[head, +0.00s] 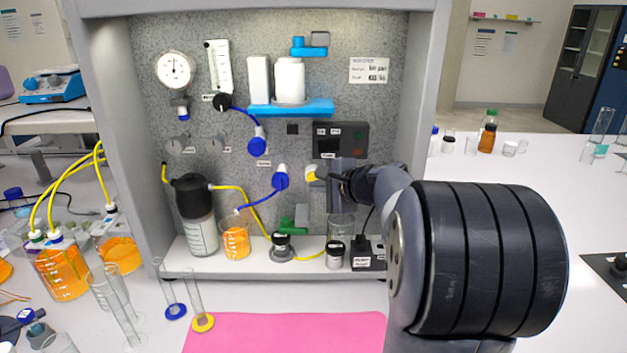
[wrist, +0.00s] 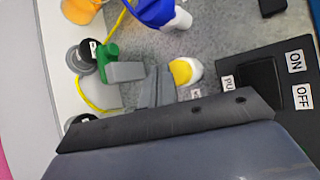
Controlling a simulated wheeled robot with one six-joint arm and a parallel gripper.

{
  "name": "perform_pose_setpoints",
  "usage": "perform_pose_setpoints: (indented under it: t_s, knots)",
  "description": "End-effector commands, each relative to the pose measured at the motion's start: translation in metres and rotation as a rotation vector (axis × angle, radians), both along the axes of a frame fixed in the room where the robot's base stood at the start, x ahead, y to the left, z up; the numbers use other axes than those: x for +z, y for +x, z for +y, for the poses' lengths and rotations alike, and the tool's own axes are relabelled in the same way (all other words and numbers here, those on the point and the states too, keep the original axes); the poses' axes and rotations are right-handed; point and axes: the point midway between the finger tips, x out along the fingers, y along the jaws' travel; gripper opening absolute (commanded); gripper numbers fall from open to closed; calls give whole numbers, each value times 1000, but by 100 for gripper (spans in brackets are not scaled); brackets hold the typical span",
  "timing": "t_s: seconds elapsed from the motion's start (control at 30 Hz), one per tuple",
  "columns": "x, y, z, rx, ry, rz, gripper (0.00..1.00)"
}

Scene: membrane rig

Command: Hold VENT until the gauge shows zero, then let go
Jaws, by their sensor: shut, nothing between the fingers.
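The yellow button (head: 312,173) in a white collar sits on the grey speckled panel; its label is too small to read, so I cannot confirm it is VENT. It also shows in the wrist view (wrist: 181,72), just right of my fingertips. My gripper (head: 330,176) is shut and empty, close to the button at the panel. I cannot tell whether the fingertips touch or press it. In the wrist view my gripper (wrist: 157,86) partly hides the panel. The round white gauge (head: 174,70) is at upper left of the panel; its dark needle points roughly upward, its numbers unreadable.
The dark switch box (head: 340,140) is just above my gripper; its ON and OFF labels show in the wrist view (wrist: 298,80). A blue valve (head: 281,181) with tubing is left of the button. Bottles and beakers stand on the ledge below. A pink mat (head: 290,332) lies in front.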

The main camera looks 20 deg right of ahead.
Motion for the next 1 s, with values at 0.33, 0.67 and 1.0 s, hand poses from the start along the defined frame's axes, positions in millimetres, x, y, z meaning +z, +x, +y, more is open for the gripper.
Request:
perform_pose_setpoints:
  t_s: [0.33,0.67,1.0]
  knots:
    - [0,8,-3,0,0,0,0]
    - [0,8,-3,0,0,0,0]
    - [0,12,-5,0,0,0,0]
